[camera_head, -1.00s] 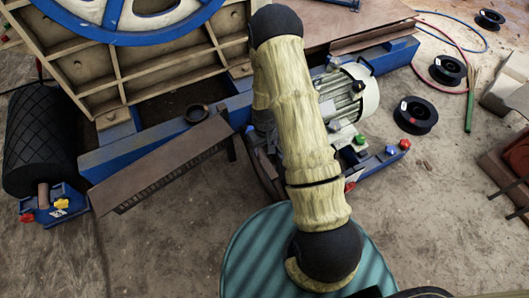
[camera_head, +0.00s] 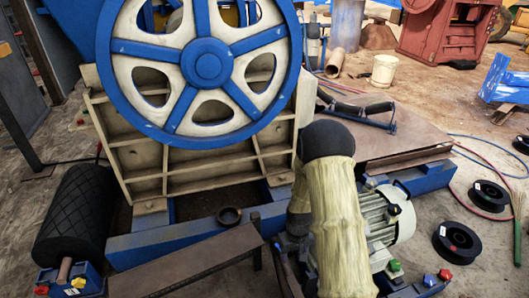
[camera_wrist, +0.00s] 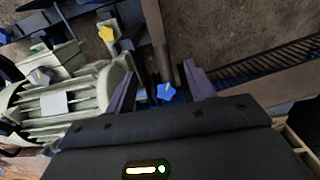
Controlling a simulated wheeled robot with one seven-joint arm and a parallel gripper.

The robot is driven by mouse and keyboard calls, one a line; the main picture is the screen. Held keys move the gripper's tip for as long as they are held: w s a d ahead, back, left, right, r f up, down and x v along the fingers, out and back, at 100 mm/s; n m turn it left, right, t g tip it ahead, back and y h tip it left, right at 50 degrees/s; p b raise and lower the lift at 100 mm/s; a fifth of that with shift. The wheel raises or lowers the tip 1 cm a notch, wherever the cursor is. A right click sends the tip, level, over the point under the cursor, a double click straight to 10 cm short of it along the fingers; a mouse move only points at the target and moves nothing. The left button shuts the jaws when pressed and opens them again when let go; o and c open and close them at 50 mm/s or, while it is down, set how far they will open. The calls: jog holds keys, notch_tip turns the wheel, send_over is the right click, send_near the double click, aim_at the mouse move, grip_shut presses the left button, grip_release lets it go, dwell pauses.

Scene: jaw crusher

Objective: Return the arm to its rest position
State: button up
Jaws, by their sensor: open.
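My gripper (camera_wrist: 160,92) shows in the wrist view with its two dark fingers apart and nothing held between them. A blue star-shaped knob (camera_wrist: 167,93) shows in the gap between the fingers; I cannot tell how far beyond them it is. In the head view my arm, in a pale wrapped cover with black joints, reaches up from the bottom edge in front of the crusher. My gripper is not visible in the head view.
The jaw crusher with its blue flywheel (camera_head: 207,58) fills the upper left. A grey motor (camera_head: 385,215) stands right of my arm, near green (camera_head: 394,265) and blue (camera_head: 430,280) knobs. A black roller (camera_head: 75,220) lies at left. Black spools (camera_head: 456,241) lie on the floor at right.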

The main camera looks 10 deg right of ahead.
jog(key=s+a+r+m+t, duration=0.1)
jog(key=s+r, duration=0.6)
jog(key=r, duration=0.5)
jog(key=s+a+r+m+t, duration=0.1)
jog(key=s+a+r+t, duration=0.1)
jog(key=s+r, duration=0.7)
notch_tip(320, 180, up, 33)
jog(key=w+p, duration=0.2)
jog(key=p, duration=2.8)
jog(key=shift+d+f+p, duration=0.15)
jog(key=shift+d+p, duration=0.05)
jog(key=shift+p, duration=0.1)
jog(key=shift+w, duration=0.1)
jog(key=shift+c, duration=0.2)
jog(key=c, duration=0.4)
jog(key=shift+o, duration=0.2)
jog(key=shift+d+f, duration=0.1)
